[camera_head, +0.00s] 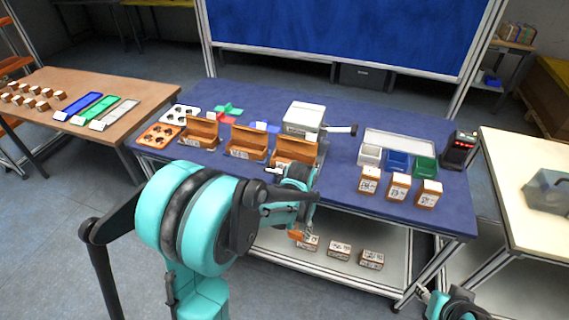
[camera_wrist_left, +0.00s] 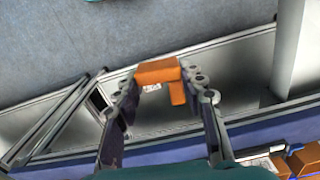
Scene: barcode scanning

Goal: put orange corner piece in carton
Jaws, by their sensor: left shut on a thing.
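My left gripper (camera_wrist_left: 160,90) is shut on the orange corner piece (camera_wrist_left: 158,72), an L-shaped block between its fingertips. In the head view the left gripper (camera_head: 298,222) hangs past the blue table's front edge, with the orange piece (camera_head: 296,235) at its lower end. Three open brown cartons stand in a row on the table: left (camera_head: 199,132), middle (camera_head: 248,143) and right (camera_head: 294,151). The right carton is behind my left wrist and partly hidden by it. A carton edge also shows at the lower right of the left wrist view (camera_wrist_left: 301,161). My right gripper (camera_head: 456,304) shows only partly at the bottom right.
A white machine (camera_head: 304,118) stands behind the cartons. White (camera_head: 370,155), blue (camera_head: 397,160) and green (camera_head: 424,167) bins stand to the right, with closed boxes in front. A dark scanner-like device (camera_head: 460,150) is at the right edge. A lower shelf (camera_head: 290,247) holds more boxes.

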